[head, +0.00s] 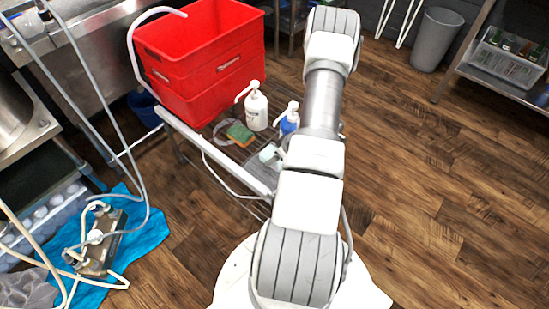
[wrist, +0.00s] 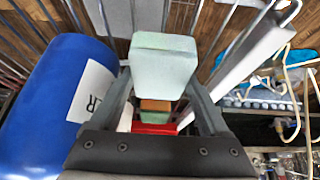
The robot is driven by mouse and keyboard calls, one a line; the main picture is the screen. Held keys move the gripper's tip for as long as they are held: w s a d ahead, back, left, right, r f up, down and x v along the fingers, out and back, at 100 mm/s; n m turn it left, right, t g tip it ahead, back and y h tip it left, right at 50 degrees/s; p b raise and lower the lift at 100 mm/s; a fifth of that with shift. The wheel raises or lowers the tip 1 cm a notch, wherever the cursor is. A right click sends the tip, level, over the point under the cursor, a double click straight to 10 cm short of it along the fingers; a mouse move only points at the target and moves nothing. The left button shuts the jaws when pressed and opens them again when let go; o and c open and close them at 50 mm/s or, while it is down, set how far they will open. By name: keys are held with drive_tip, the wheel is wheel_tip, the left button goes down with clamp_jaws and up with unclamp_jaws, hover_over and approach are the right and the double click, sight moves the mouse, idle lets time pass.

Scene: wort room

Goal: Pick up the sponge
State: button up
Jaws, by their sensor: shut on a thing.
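A green and orange-brown sponge (head: 240,134) lies on the wire rack in the head view, left of a white pump bottle. It also shows small in the wrist view (wrist: 155,105), beyond the fingers. My gripper (wrist: 163,85) is shut on a pale mint-white block (wrist: 164,68), which sits between the two fingertips. In the head view the pale block (head: 268,153) is right of and nearer than the sponge, and apart from it. My arm hides much of the gripper there.
A white pump bottle (head: 256,108) and a blue pump bottle (head: 289,119) stand close by. The blue one fills the left of the wrist view (wrist: 60,105). Red crates (head: 205,60) stand behind. A white rail (head: 215,152) runs along the rack's left side.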

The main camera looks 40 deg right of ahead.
drive_tip(key=shift+a+r+p, duration=0.2)
drive_tip(key=shift+r+p, duration=0.15)
drive_tip(key=shift+r, duration=0.1)
wheel_tip(320, 180, up, 6)
drive_tip(key=p, duration=0.3)
drive_tip(key=shift+r, duration=0.25)
drive_tip(key=s+a, duration=0.1)
drive_tip(key=a, duration=1.8)
drive_tip(key=shift+s+a+f, duration=0.2)
drive_tip(key=shift+s+a, duration=0.1)
drive_tip(key=shift+s, duration=0.05)
